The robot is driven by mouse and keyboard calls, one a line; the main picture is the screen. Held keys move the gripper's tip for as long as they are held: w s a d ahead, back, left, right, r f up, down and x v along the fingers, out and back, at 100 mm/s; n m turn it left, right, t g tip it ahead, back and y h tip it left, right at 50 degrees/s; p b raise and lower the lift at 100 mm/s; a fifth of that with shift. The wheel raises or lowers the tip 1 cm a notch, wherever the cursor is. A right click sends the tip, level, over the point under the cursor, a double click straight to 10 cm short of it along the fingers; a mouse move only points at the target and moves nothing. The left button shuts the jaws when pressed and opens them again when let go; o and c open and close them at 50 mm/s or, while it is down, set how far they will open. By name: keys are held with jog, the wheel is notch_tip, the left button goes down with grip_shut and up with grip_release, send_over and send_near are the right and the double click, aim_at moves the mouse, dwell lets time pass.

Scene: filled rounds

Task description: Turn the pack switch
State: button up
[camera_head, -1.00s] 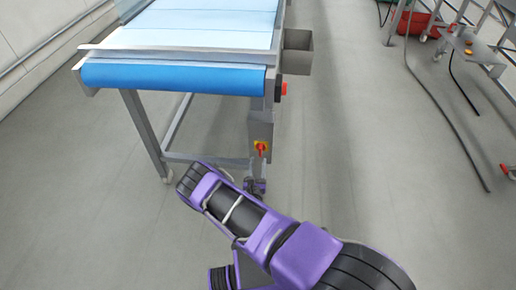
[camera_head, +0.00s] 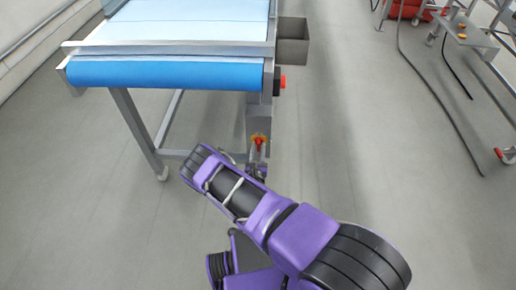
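A red rotary switch on a yellow plate (camera_head: 258,140) is on a grey box at the near right leg of the conveyor. Its lower part is close to my gripper and small, so I cannot tell which way the knob points. My gripper (camera_head: 257,158) shows small just below and in front of the switch, partly hidden behind my purple arm. I cannot tell whether the fingers touch the knob, or whether they are open or shut.
The conveyor (camera_head: 165,74) with its blue belt end stands above and left of the switch. A red button (camera_head: 282,83) and a grey bin (camera_head: 292,43) are on its right side. Right of it the floor is clear up to a cable (camera_head: 440,105) and another metal frame.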

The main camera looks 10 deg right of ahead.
grip_shut()
jog(key=shift+s+d+f+m+p, duration=0.1)
jog(key=shift+m+p, duration=0.1)
jog(key=shift+m, duration=0.75)
jog(key=shift+w+d+r+m+p, duration=0.1)
jog(key=shift+d+m+p, duration=0.1)
jog(key=shift+m, duration=0.8)
jog(key=shift+s+d+f+m+p, duration=0.1)
jog(key=shift+m+p, duration=0.1)
jog(key=shift+m, duration=0.75)
jog(key=shift+o, duration=1.5)
grip_release()
jog(key=shift+a, duration=0.1)
